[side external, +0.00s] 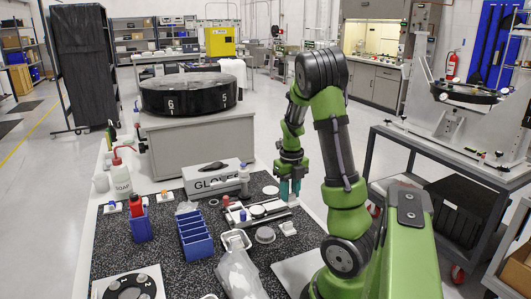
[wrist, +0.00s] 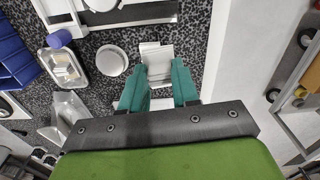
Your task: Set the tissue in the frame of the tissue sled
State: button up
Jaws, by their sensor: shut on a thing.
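My gripper (side external: 289,197) points down by the right end of the tissue sled (side external: 272,217). In the wrist view its teal fingers (wrist: 157,82) are shut with a pale, thin-looking piece (wrist: 158,72), seemingly the tissue, between them. Its lower edge is hidden by the fingers and mount. The sled (wrist: 140,20) runs along the top of the wrist view, apart from the fingertips, with a white round disc (side external: 257,211) on it. I cannot make out the sled's frame clearly. A small white stand (side external: 288,228) is near the gripper.
A blue bin (side external: 195,238), a glove box (side external: 215,180) and bottles stand to the left. A clear bag (side external: 240,273) lies at the front. The speckled mat is crowded around the sled.

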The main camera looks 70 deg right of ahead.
jog(key=shift+m, duration=0.4)
jog(key=w+a, duration=0.1)
jog(key=w, duration=0.4)
jog(key=w+a, duration=0.1)
jog(key=w, duration=0.4)
jog(key=w+a, duration=0.1)
jog(key=w, duration=0.4)
jog(key=shift+w+a+f, duration=0.2)
jog(key=shift+a+f, duration=0.05)
jog(key=shift+f, duration=0.05)
jog(key=shift+w+r, duration=0.15)
jog(key=shift+w, duration=0.1)
jog(key=shift+a, duration=0.1)
jog(key=shift+f, duration=1.85)
jog(key=shift+f, duration=1.05)
jog(key=o, duration=1.5)
jog(key=shift+r, duration=3.55)
